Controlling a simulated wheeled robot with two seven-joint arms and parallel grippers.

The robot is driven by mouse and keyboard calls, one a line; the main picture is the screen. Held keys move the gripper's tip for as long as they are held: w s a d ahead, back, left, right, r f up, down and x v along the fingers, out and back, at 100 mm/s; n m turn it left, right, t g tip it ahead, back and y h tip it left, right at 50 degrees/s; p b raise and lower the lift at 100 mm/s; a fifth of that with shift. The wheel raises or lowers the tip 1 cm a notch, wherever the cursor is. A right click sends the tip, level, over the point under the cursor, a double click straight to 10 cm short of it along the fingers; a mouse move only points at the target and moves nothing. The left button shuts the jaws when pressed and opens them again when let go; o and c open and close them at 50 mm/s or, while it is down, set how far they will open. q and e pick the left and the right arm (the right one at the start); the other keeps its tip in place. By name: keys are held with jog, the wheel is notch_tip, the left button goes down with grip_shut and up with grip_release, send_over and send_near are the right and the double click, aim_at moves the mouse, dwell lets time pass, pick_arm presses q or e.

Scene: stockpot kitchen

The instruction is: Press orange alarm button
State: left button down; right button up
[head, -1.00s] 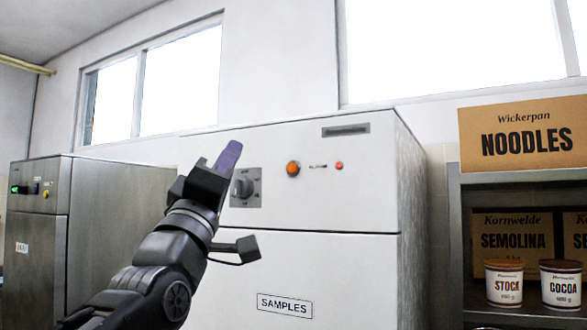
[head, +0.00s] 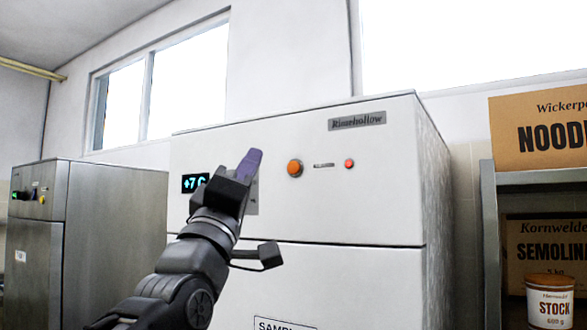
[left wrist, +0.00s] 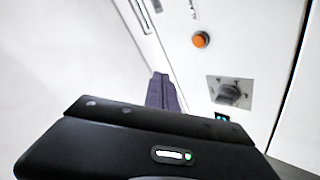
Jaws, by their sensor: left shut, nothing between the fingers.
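The orange button (head: 295,168) is a round knob on the upper front panel of a white fridge-like cabinet (head: 350,215). A smaller red button or light (head: 349,163) sits to its right, with a small label between them. My left gripper (head: 251,160) is shut and empty, its purple fingers pointing up, to the left of the orange button in the head view. It hides most of the grey dial plate. In the left wrist view the orange button (left wrist: 201,40) is beyond and to the right of the purple fingers (left wrist: 163,92); the grey dial (left wrist: 229,91) also shows. My right gripper is out of view.
A lit display (head: 195,182) reading +7 C is left of my gripper on the cabinet. A steel appliance (head: 110,230) stands at the left. A shelf at the right holds a noodles box (head: 540,130), a semolina box (head: 545,240) and a stock tub (head: 550,300).

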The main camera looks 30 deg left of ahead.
aim_at(294, 168)
pick_arm(q)
jog(key=shift+w+p, duration=2.2)
jog(key=shift+w, duration=2.1)
jog(key=shift+w, duration=0.1)
jog(key=shift+w+a, duration=0.1)
jog(key=shift+w, duration=0.25)
